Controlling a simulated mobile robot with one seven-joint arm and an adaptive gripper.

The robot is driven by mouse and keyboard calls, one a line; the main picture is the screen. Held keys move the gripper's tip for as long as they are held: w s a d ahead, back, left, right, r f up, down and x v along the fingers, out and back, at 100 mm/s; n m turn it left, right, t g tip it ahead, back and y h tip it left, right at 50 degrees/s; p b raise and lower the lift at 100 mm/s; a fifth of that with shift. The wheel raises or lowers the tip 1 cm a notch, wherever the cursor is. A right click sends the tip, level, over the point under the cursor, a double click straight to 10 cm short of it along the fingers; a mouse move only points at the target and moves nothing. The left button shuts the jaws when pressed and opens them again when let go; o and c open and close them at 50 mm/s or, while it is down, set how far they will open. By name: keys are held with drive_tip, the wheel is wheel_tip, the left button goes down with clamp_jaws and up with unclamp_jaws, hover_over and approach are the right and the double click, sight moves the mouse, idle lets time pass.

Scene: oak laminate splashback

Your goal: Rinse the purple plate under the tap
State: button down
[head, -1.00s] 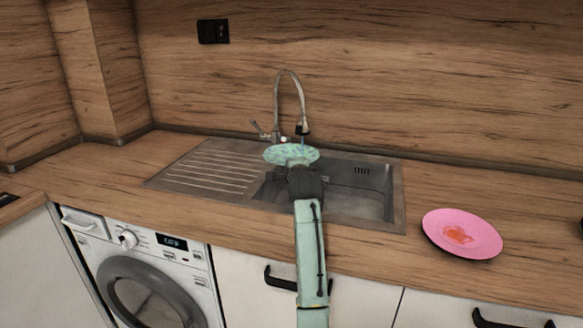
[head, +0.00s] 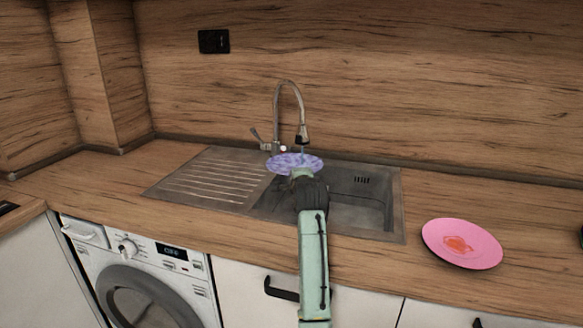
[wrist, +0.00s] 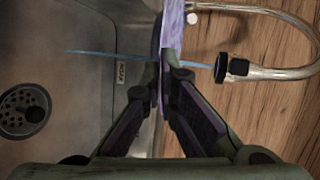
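The purple plate (head: 294,163) is held over the sink, below the tap spout (head: 302,135), and shows a mottled purple surface in the head view. In the wrist view the plate (wrist: 172,28) is nearly edge-on between the fingertips. My gripper (wrist: 163,72) is shut on its rim; in the head view the gripper (head: 303,176) is partly hidden by its own wrist. A thin blue water stream (wrist: 100,53) runs from the tap nozzle (wrist: 236,67) and crosses the line of the plate. Where it meets the plate is partly hidden.
The steel sink (head: 398,195) has a ribbed drainer (head: 210,178) on the left and a drain (wrist: 26,110). A pink plate (head: 440,236) with an orange stain lies on the counter at right. A washing machine (head: 150,280) stands below left.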

drive_tip(key=shift+r, duration=0.1)
drive_tip(key=s+a, duration=0.3)
drive_tip(key=s, duration=0.4)
drive_tip(key=shift+s, duration=0.15)
idle(0.5)
drive_tip(key=shift+a, duration=0.1)
idle(1.0)
drive_tip(key=s+a+r, duration=0.2)
drive_tip(key=s+r, duration=0.2)
drive_tip(key=shift+s, duration=0.3)
drive_tip(key=shift+d, duration=0.1)
idle(0.6)
